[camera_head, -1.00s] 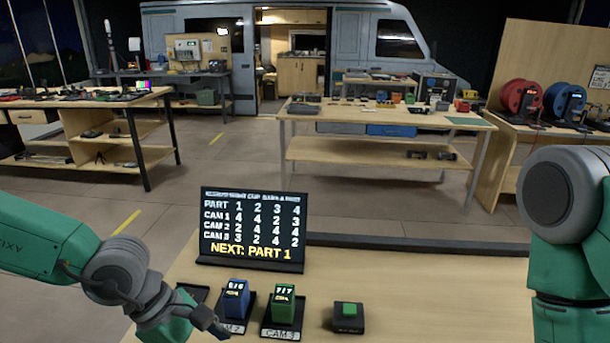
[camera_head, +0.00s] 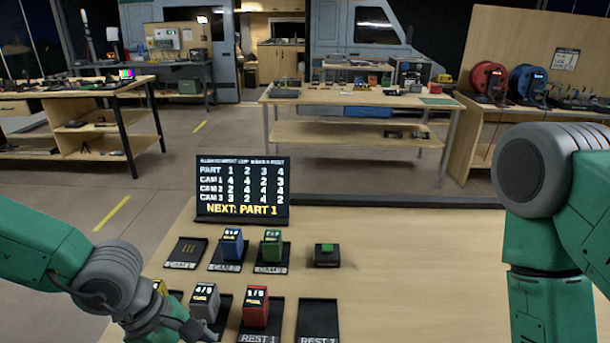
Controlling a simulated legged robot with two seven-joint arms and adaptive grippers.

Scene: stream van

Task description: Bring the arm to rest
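My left arm comes in from the left, and its gripper (camera_head: 198,329) is low over the near part of the wooden table (camera_head: 390,270), close to a grey block marked 4/5 (camera_head: 205,301). Only part of the gripper shows, so I cannot tell whether its fingers are open or touch the block. My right arm (camera_head: 540,220) is bent at the right edge; its gripper is out of the picture.
A black score board (camera_head: 242,190) stands at the table's back. A blue block (camera_head: 232,243) and green block (camera_head: 271,245) stand in trays. A red block (camera_head: 255,307) is near the gripper; a green-topped button box (camera_head: 326,255) is right. The table's right part is clear.

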